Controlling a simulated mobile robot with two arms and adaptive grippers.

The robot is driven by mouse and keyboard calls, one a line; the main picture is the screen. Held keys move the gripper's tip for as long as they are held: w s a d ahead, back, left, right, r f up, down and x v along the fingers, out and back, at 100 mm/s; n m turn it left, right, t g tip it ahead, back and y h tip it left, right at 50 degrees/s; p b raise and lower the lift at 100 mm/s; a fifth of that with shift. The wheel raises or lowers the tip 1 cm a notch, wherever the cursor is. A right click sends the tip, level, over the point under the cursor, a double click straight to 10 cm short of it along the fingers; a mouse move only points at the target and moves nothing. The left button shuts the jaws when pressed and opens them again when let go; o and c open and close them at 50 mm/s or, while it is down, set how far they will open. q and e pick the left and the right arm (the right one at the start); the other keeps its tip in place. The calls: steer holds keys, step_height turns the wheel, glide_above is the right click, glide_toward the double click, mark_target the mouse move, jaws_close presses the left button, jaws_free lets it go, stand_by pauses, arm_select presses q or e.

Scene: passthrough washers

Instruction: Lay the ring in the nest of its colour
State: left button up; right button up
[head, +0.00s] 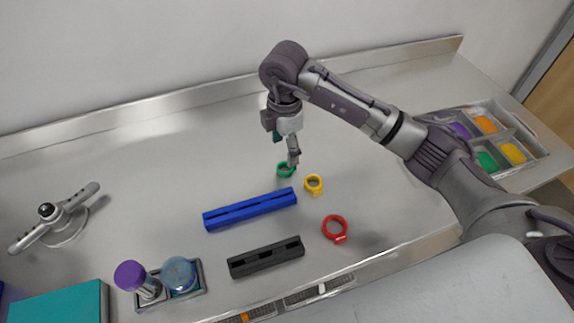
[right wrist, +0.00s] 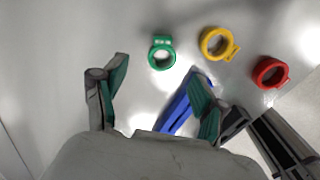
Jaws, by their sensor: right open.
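A green ring (head: 279,171), a yellow ring (head: 318,192) and a red ring (head: 340,239), each with a small tab, lie apart on the steel counter. My right gripper (head: 293,164) points down at the green ring and partly covers it. In the right wrist view my right gripper (right wrist: 158,70) is open and empty. There the green ring (right wrist: 161,41) lies just beyond the fingertips, roughly centred between them. A divided tray (head: 541,153) at the right holds purple, orange, green (head: 487,161) and yellow pads; my arm hides part of it. My left gripper is out of view.
A blue slotted bar (head: 250,210) and a black slotted bar (head: 266,257) lie left of the yellow and red rings. A caddy (head: 200,276) with a purple-topped item and a blue jar stands front left, near a teal box (head: 60,303) and a tap-like fitting (head: 55,218). The back counter is clear.

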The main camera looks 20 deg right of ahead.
mark_target(285, 164)
steer(key=f, duration=0.2)
steer(key=f+p, duration=0.2)
steer(key=f, duration=0.1)
steer(key=shift+s+f, duration=0.25)
steer(key=shift+f, duration=0.4)
steer(key=shift+c, duration=0.3)
steer(key=c, duration=0.9)
steer(key=shift+r, duration=0.1)
steer(key=shift+c, duration=0.2)
